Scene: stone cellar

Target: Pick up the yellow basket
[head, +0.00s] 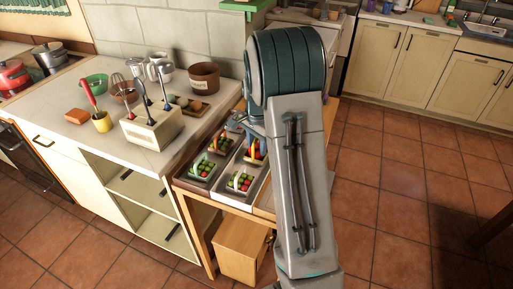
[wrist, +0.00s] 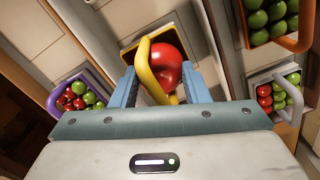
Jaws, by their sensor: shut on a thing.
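The yellow basket (wrist: 146,67) shows in the wrist view, with large red round fruit in it and its yellow handle rising between my fingers. My gripper (wrist: 160,76) is shut on this handle, one blue finger on each side. In the head view the yellow basket (head: 249,152) is partly hidden behind my arm, below my gripper (head: 246,128). I cannot tell whether it touches the surface beneath.
A purple basket (wrist: 56,101), an orange-handled basket (wrist: 294,42) and a grey-handled basket (wrist: 294,112) stand close around it. The counter at left holds a utensil box (head: 153,129) and bowls. Tiled floor is clear at right.

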